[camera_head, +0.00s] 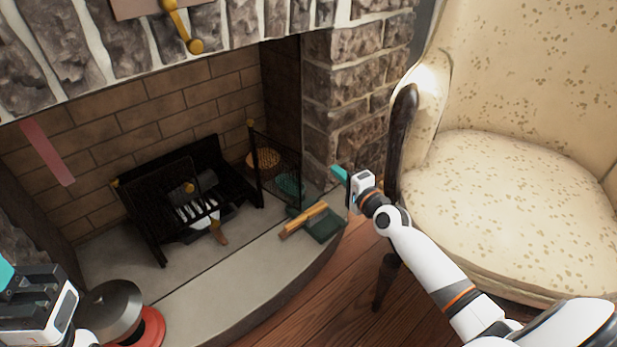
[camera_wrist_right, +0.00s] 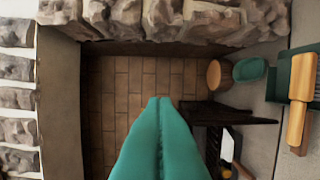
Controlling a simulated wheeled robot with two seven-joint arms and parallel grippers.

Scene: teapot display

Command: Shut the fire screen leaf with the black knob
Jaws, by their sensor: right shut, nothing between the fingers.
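The fire screen has dark mesh leaves. The right leaf (camera_head: 278,170) stands swung out over the hearth from a post with a brass tip. The left leaf (camera_head: 158,205) stands at an angle in front of the grate. I cannot make out a black knob on either. My right gripper (camera_head: 340,174) is shut and empty, to the right of the right leaf and apart from it. Its teal fingers (camera_wrist_right: 160,105) are pressed together in the wrist view, with dark mesh (camera_wrist_right: 235,112) beyond. My left gripper (camera_head: 8,275) is partly cut off at lower left; its jaws are unclear.
A green dustpan (camera_head: 322,228) and wooden-handled brush (camera_head: 303,220) lie on the hearth below my right gripper. A round wicker item (camera_head: 262,159) is behind the right leaf. A patterned armchair (camera_head: 510,200) stands close on the right. A metal pot (camera_head: 112,308) is near my left gripper.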

